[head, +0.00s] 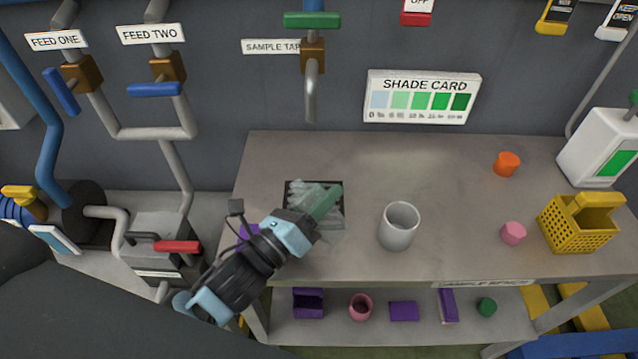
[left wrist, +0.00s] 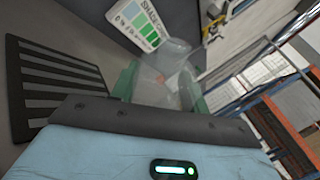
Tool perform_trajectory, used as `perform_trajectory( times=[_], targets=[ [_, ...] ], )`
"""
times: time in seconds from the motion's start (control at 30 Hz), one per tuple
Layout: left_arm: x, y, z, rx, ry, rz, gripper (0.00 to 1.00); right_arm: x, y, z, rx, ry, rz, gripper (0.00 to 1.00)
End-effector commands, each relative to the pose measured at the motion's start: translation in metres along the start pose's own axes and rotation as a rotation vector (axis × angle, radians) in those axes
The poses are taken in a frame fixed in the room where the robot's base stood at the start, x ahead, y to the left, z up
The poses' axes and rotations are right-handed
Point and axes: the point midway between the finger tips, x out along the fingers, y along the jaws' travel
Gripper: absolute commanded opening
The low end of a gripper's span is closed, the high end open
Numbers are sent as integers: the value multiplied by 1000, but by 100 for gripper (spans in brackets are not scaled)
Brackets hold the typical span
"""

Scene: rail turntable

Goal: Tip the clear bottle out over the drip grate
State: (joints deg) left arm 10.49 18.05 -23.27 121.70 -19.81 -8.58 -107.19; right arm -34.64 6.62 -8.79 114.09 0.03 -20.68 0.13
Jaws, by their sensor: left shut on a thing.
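My left gripper (head: 322,207) reaches in from the lower left and is shut on the clear bottle (head: 303,194). The bottle is see-through and looks tilted over on its side, above the dark drip grate (head: 288,186) in the bench top. In the left wrist view the bottle (left wrist: 165,62) sits between the green fingers, and the slotted grate (left wrist: 58,95) lies to the left. I cannot make out the bottle's mouth or any liquid. My right gripper is out of view.
A grey cup (head: 399,228) stands on the bench right of the grate. The sample tap (head: 311,90) hangs above the grate. The lower shelf (head: 380,330) holds several small items.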

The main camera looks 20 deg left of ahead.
Motion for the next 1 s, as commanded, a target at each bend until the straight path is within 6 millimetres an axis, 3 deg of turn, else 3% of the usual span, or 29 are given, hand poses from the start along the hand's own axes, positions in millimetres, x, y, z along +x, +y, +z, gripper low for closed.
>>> perform_trajectory(
  times=[0.2,0.6,0.77,1.0],
  targets=[
    [-16,-17,-3,229,55,-5,22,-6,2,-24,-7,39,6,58],
    [-38,-32,-13,511,128,-5,22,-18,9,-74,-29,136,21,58],
    [-44,-36,-17,588,149,-3,22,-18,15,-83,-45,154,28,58],
    [-54,-38,-26,688,185,1,22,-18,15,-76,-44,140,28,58]
  ],
)
